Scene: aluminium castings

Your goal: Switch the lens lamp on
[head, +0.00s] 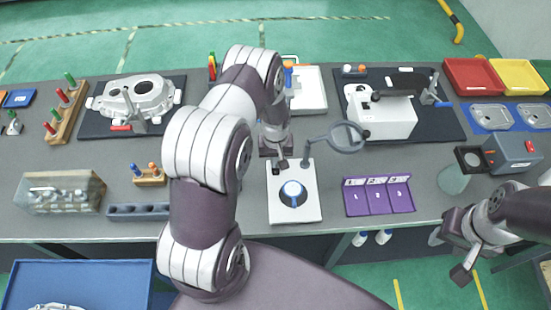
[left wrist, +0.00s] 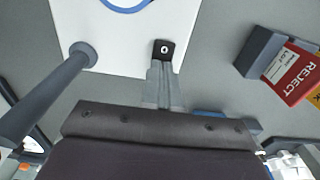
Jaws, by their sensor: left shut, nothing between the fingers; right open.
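The lens lamp has a white base plate (head: 308,207) on the bench and a grey arm leading to a round magnifier ring (head: 346,137). I cannot tell whether it is lit. A blue-rimmed white round part (head: 292,193) sits on the base. In the left wrist view, a small black switch (left wrist: 163,50) with a white mark lies on the base (left wrist: 120,45), beside the grey post (left wrist: 80,55). My left gripper (head: 281,166) is shut and empty. Its fingertips (left wrist: 163,68) are right at the switch; contact is unclear. My right gripper (head: 456,256) is open and empty, off the bench's front right.
A purple three-section tray (head: 378,208) lies right of the lamp. A white machine (head: 388,120) stands behind it. A grey block with a red REJECT label (left wrist: 290,75) is near my left gripper. A blue-grey slotted rack (head: 138,212) lies to the left.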

